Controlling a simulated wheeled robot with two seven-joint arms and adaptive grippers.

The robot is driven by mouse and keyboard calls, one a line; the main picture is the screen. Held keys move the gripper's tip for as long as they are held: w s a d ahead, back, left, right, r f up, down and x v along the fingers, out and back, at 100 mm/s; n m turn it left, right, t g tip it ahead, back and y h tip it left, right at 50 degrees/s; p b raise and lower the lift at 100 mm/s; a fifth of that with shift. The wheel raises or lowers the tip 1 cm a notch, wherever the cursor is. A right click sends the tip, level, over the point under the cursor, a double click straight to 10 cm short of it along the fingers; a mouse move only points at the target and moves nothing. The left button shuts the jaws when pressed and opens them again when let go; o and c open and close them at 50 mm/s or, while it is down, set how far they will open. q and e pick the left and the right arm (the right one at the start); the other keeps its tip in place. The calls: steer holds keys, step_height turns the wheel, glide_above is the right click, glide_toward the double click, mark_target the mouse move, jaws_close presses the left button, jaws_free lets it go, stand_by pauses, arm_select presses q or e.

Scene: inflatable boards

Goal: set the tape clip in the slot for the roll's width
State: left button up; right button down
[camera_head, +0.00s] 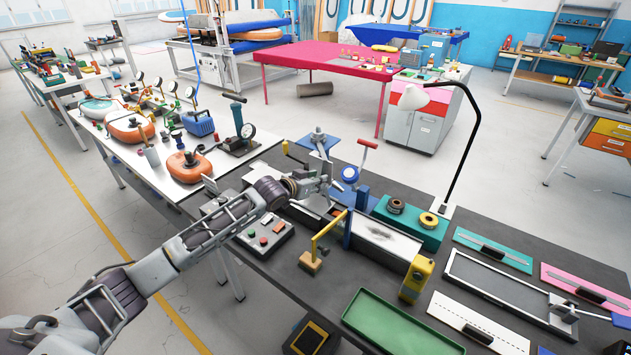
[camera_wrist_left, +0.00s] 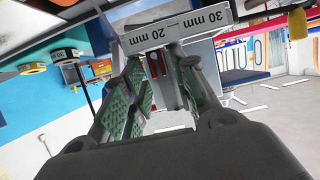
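My left gripper (camera_head: 326,182) reaches over the back left of the dark bench, by a blue stand (camera_head: 350,175). In the left wrist view its two green-padded fingers (camera_wrist_left: 157,62) are spread, with a gap between them. A white label plate (camera_wrist_left: 178,30) reading "30 mm" and "20 mm" lies across just past the fingertips; I cannot tell whether they touch it. A dark roll (camera_head: 396,206) and a yellow roll (camera_head: 429,220) sit on a green block (camera_head: 408,232). I cannot make out the tape clip for certain. My right gripper is out of view.
A green tray (camera_head: 375,318) lies in front. A black lamp (camera_head: 465,150) rises behind. Flat boards and a frame (camera_head: 510,290) cover the right side.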

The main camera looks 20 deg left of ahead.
arm_select(q)
steer(key=shift+r, duration=0.1)
stand_by(0.3)
steer(key=shift+s, duration=0.1)
steer(key=v, duration=1.2)
steer(key=shift+b, duration=0.4)
stand_by(0.4)
stand_by(0.4)
